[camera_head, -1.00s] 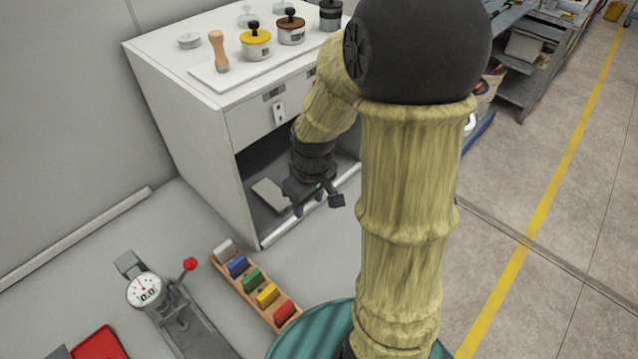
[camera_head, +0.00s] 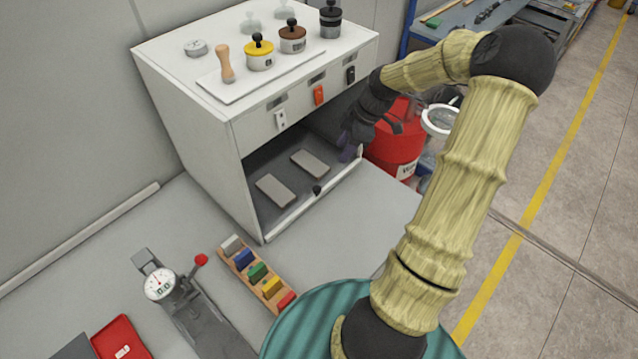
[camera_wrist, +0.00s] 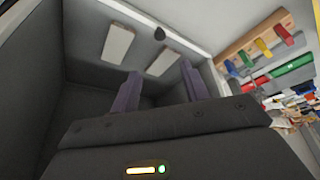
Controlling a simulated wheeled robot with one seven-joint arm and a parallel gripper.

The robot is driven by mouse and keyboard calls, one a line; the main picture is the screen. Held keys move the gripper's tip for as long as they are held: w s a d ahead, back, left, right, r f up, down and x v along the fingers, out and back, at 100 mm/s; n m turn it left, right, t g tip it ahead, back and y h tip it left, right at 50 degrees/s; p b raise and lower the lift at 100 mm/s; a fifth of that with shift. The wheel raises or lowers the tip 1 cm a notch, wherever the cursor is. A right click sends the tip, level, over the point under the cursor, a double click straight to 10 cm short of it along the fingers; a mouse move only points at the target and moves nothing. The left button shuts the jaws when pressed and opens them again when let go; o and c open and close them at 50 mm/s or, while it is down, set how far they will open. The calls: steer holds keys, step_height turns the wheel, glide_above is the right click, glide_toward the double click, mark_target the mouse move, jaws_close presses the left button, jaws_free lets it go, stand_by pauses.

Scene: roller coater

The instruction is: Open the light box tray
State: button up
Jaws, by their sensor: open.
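The light box (camera_head: 200,150) is a white cabinet with an open dark compartment in its lower front. Its tray lies low in that opening, with a white front strip (camera_head: 300,214) and a black knob (camera_head: 317,189); the knob also shows in the wrist view (camera_wrist: 160,33). Whether the tray is pulled out at all I cannot tell. My gripper (camera_head: 348,150) is at the right end of the opening, open and empty, up and right of the knob. In the wrist view my purple fingers (camera_wrist: 158,84) are apart, with the knob beyond them, not between them.
Two light grey plates (camera_head: 276,190) (camera_head: 310,163) lie inside. White, orange (camera_head: 318,95) and black switches line the panel above. Jars stand on top. A red bin (camera_head: 396,145) is close right of my gripper. A block rack (camera_head: 257,273) and gauge (camera_head: 160,285) stand in front left.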

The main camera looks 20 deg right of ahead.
mark_target(317, 188)
steer(key=shift+f, duration=0.1)
steer(key=p+x, duration=0.4)
steer(key=x, duration=1.3)
steer(key=shift+f+p, duration=0.1)
steer(key=shift+p, duration=0.3)
jaws_close()
